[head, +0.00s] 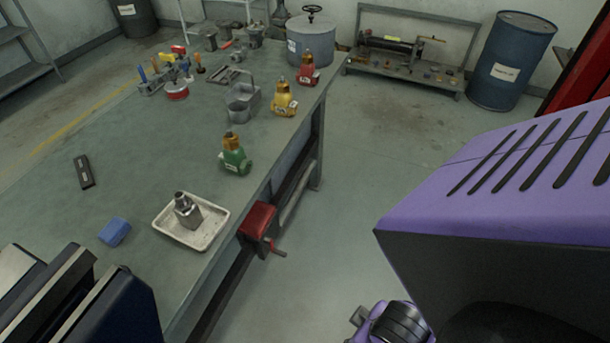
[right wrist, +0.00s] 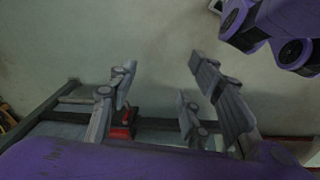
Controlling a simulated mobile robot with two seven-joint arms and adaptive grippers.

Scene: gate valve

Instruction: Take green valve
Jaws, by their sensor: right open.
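The green valve (head: 236,158) with a brass-coloured top stands upright on the workbench (head: 130,200), near its right edge, in the head view. A yellow valve (head: 284,98) and a red valve (head: 307,70) stand behind it along the same edge. My right gripper (right wrist: 162,88) shows in the right wrist view with its fingers spread and nothing between them. It is off the side of the bench, away from the green valve, which that view does not show. My left gripper is not in view.
A white tray (head: 162,229) holding a metal fitting (head: 187,211) lies in front of the green valve. Floor right of the bench is clear.

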